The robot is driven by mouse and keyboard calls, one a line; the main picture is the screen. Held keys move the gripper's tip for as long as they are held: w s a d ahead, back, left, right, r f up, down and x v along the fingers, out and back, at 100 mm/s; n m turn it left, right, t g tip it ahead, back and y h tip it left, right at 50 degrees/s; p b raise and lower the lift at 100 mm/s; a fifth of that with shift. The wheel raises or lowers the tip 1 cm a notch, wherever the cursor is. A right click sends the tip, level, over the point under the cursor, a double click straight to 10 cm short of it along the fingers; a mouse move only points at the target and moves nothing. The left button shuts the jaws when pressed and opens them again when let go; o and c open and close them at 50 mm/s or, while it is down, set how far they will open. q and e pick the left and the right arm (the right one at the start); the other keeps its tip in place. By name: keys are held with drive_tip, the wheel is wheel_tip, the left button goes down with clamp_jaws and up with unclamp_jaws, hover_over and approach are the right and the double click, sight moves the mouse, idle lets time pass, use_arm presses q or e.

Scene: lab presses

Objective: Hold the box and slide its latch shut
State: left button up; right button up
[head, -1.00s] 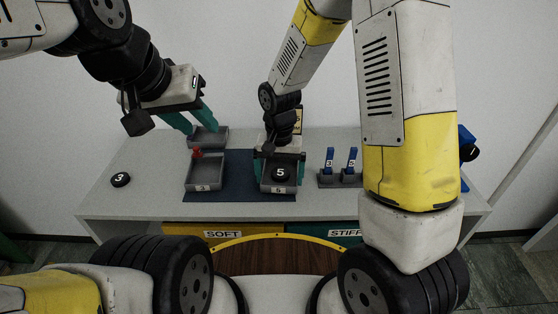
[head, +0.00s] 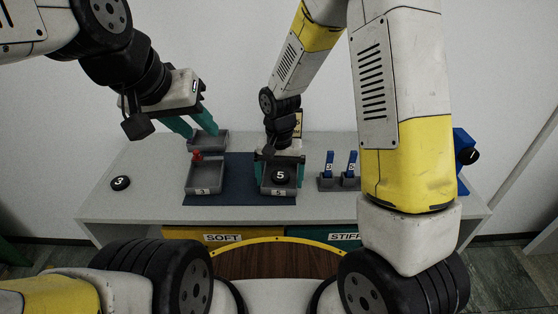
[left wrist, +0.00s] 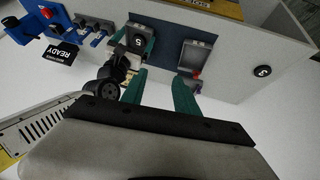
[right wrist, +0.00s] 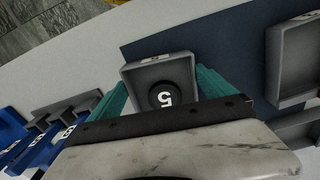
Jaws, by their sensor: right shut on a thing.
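A grey open box (head: 266,187) marked 5 stands on the dark blue mat, with a black puck (head: 280,177) marked 5 inside. My right gripper (head: 279,172) is shut on this box, one teal finger along each side; it also shows in the right wrist view (right wrist: 162,88). A second grey box (head: 205,177) marked 3 stands to the left on the mat, with a red knob (head: 197,156) at its rear left. My left gripper (head: 190,125) is open and empty, behind and above that box. No latch can be made out clearly.
A grey tray (head: 209,142) stands at the back, near my left fingers. A loose black puck (head: 121,183) marked 3 lies at the left. Blue-handled pieces (head: 330,163) stand in grey holders right of the mat. Drawers marked SOFT (head: 222,237) and STIFF sit below.

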idle(0.4)
use_arm(q)
drive_tip(key=shift+w, duration=0.1)
drive_tip(key=c, duration=0.6)
drive_tip(key=shift+w+n, duration=0.25)
drive_tip(key=shift+n, duration=0.05)
clamp_jaws()
drive_tip(key=w+a+f+n+g+h, duration=0.1)
drive_tip(key=w+f+n+g+h, duration=0.2)
drive_tip(key=w+f+n, duration=0.4)
drive_tip(key=w+a+f+n+g+h, duration=0.1)
drive_tip(key=w+f+n+g+h, duration=0.1)
drive_tip(key=w+f+n+h, duration=0.2)
drive_tip(key=w+f+n, duration=0.3)
drive_tip(key=w+n, duration=0.4)
drive_tip(key=w, duration=0.4)
drive_tip(key=shift+w+f+n+g, duration=0.25)
drive_tip(key=shift+f+n+g, duration=0.05)
drive_tip(key=shift+g, duration=0.1)
